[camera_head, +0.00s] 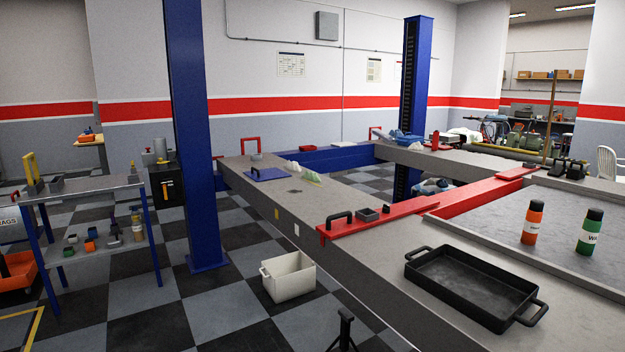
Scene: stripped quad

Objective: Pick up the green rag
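No clear green rag can be made out. A small pale green and white item (310,175) lies on the long grey beam-like surface (268,202) in the middle distance; it is too small to tell whether it is cloth. Neither of my grippers can be made out. A dark upright piece (345,328) shows at the bottom edge, and I cannot tell what it is.
A black handled tray (470,285) sits on the near grey surface. An orange bottle (532,222) and a green bottle (590,231) stand at right. A white bin (289,278) stands on the checkered floor. Blue posts (194,130) rise at left and behind.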

